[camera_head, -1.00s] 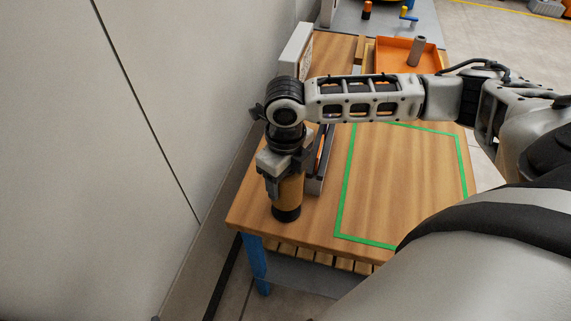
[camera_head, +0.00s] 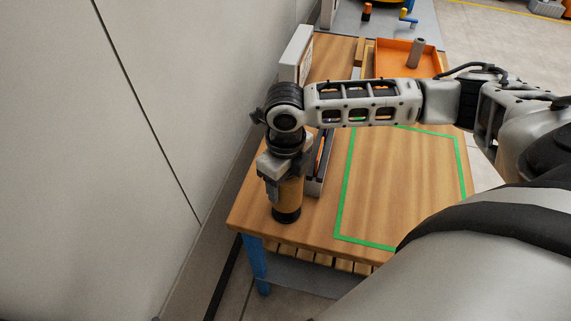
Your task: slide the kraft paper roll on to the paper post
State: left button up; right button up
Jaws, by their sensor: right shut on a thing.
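The kraft paper roll (camera_head: 289,191) is a brown upright cylinder near the table's left front corner. A black round part (camera_head: 286,215) shows at its lower end; I cannot tell whether it is the base of the paper post or part of the roll. My right gripper (camera_head: 281,177) points down from above and is shut on the upper part of the roll. The gripper and wrist hide the roll's top, and I cannot make out the post itself. My left gripper is not in view.
The wooden table (camera_head: 313,220) has a green outlined rectangle (camera_head: 345,193), clear inside. A dark narrow tray (camera_head: 317,178) stands just right of the roll. An orange tray (camera_head: 385,68) with a grey cylinder (camera_head: 416,52) is at the back. A wall (camera_head: 150,130) runs along the left.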

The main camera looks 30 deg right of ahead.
jog(key=shift+f+b, duration=0.7)
jog(key=shift+f, duration=1.35)
jog(key=o, duration=1.8)
jog(key=shift+r, duration=0.1)
jog(key=shift+c, duration=0.2)
notch_tip(320, 180, up, 16)
jog(key=shift+p, duration=0.35)
